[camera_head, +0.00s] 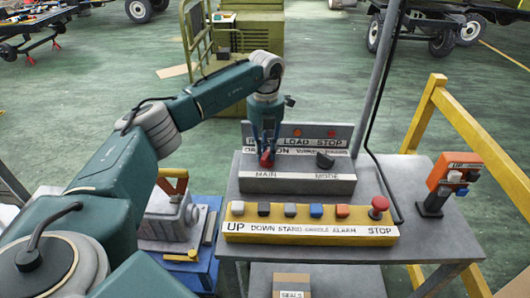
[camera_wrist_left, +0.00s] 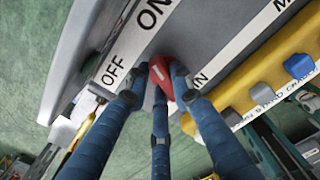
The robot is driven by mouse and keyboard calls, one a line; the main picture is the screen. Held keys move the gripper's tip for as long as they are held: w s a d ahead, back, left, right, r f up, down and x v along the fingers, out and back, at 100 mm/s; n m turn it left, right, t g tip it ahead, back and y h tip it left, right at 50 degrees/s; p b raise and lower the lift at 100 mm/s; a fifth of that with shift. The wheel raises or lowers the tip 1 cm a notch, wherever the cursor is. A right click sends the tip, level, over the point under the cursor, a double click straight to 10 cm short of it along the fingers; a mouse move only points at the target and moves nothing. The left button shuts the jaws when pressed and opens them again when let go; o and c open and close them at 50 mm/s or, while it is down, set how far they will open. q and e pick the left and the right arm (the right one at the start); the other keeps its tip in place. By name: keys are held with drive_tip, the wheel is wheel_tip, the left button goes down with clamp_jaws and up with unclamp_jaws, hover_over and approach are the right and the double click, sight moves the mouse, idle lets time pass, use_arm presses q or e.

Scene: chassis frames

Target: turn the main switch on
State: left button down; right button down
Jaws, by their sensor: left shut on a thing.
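The main switch is a red knob (camera_head: 266,161) on the grey console (camera_head: 290,184), above the word MAIN. My left gripper (camera_head: 267,146) comes down on it from above and its fingers are closed around it. In the left wrist view the red knob (camera_wrist_left: 161,76) sits between the blue fingertips (camera_wrist_left: 159,88). The words OFF and ON show on the strip beside it. The fingers hide part of the knob, so I cannot tell which word it points to. My right gripper is in neither view.
A black MODE knob (camera_head: 325,160) is to the right on the same console. In front is a yellow button box (camera_head: 310,230) with a red stop button (camera_head: 379,204). An orange control box (camera_head: 452,175) stands at the right. A grey pole (camera_head: 378,75) rises behind the table.

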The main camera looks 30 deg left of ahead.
sight(266, 151)
use_arm(q)
drive_tip(key=m, duration=0.4)
drive_tip(key=shift+w+d+r+m, duration=0.1)
drive_tip(key=shift+w+m, duration=0.1)
drive_tip(key=shift+m, duration=0.2)
idle(0.4)
drive_tip(key=c, duration=1.5)
unclamp_jaws()
drive_tip(key=shift+c, duration=0.2)
drive_tip(key=shift+o, duration=0.3)
drive_tip(key=shift+s+b, duration=0.1)
drive_tip(key=shift+b, duration=0.2)
wheel_tip(266, 151, up, 12)
